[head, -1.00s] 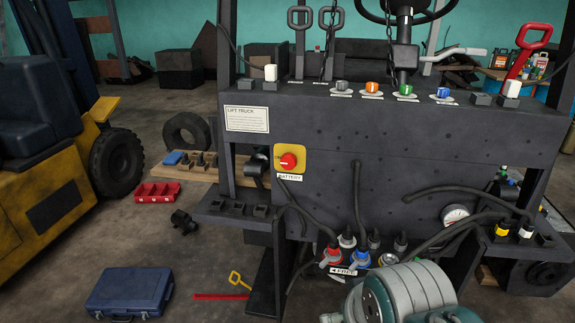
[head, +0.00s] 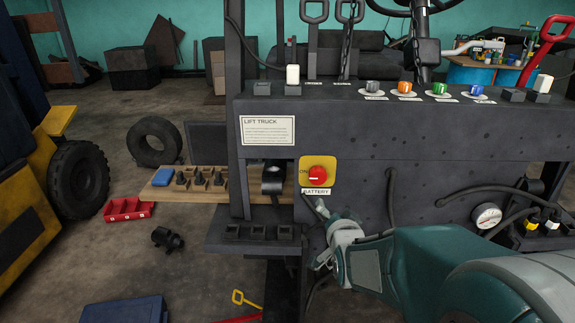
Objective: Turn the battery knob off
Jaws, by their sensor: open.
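The battery knob (head: 317,175) is a red round knob on a yellow plate on the dark front panel of the lift truck, with an "ON" mark at its left and a "BATTERY" label (head: 315,192) below. A pale line across the knob looks roughly level. My gripper (head: 322,212) is open, just below the knob and label, with its grey fingers pointing up and left. It does not appear to touch the knob. My teal arm comes in from the lower right and hides the lower part of the panel.
Black hoses (head: 478,189) and a gauge (head: 487,216) are at the right. Small coloured knobs (head: 404,89) line the top ledge. A plank with parts (head: 205,190), a red tray (head: 129,209) and a blue case (head: 124,310) lie left.

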